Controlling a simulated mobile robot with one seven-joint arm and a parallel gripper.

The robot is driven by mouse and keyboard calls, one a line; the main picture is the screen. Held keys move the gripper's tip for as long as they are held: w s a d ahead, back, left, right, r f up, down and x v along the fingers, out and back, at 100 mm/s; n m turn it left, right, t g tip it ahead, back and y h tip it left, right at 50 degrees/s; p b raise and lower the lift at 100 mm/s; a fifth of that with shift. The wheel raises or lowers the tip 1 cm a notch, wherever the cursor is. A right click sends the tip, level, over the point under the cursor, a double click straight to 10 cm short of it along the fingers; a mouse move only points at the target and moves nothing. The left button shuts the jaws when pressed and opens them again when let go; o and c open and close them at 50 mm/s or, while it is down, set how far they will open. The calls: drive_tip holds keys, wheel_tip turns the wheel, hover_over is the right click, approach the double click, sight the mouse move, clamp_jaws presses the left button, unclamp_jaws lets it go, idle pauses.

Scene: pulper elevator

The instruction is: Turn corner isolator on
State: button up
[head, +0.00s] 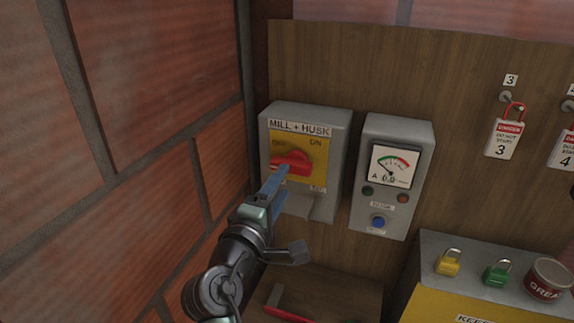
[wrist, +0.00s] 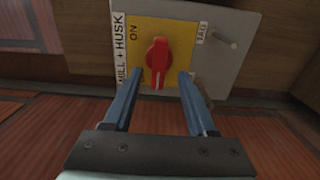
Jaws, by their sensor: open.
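The corner isolator is a grey box (head: 328,150) labelled MILL + HUSK, on the wooden board beside the brick corner. Its yellow plate (head: 318,168) carries a red rotary handle (head: 293,160), lying roughly sideways, with ON marked at upper right. In the wrist view the handle (wrist: 158,62) runs up and down the picture, with ON at the top left of it. My gripper (head: 276,178) is open in front of the plate. In the wrist view its blue fingers (wrist: 160,74) lie on either side of the handle's lower end. Contact cannot be told. My finger partly hides the OFF side in the head view.
A grey meter box (head: 418,150) with a blue button stands close right of the isolator. Brick wall (head: 150,60) closes the left side. Danger tags (head: 503,138) hang at right; padlocks (head: 447,263) and a tin (head: 547,278) sit on a box at lower right.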

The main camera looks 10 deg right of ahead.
sight(291, 170)
drive_tip(key=p+x, duration=0.1)
drive_tip(key=x, duration=0.3)
drive_tip(key=shift+d+r, duration=0.1)
drive_tip(key=shift+w, duration=0.3)
drive_tip(key=shift+c, duration=0.3)
clamp_jaws()
